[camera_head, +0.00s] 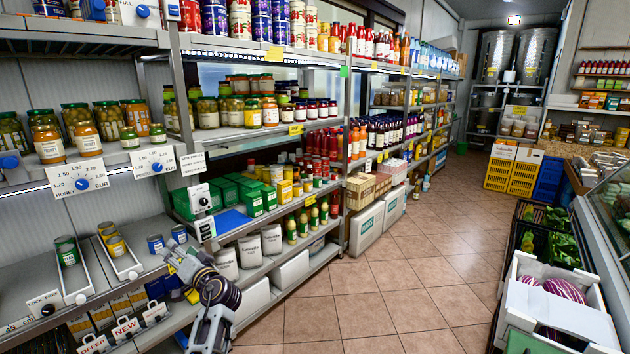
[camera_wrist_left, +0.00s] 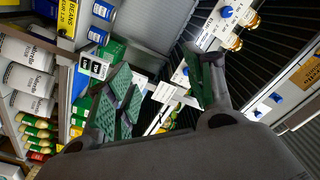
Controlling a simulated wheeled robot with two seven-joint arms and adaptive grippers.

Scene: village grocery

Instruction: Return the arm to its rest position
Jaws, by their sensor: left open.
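My left arm rises from the bottom of the head view, and my left gripper (camera_head: 178,258) is at the front of the lower left shelf, near the blue cans (camera_head: 156,243). In the left wrist view the gripper (camera_wrist_left: 163,92) has its two green-padded fingers spread apart. Nothing shows between them. My right gripper is not in view.
Shelves with jars, cans and price labels (camera_head: 78,182) run along the left. White bags (camera_head: 226,264) stand right of my gripper. The tiled aisle floor (camera_head: 420,270) is clear. A white crate (camera_head: 560,312) with purple-striped produce stands at the lower right.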

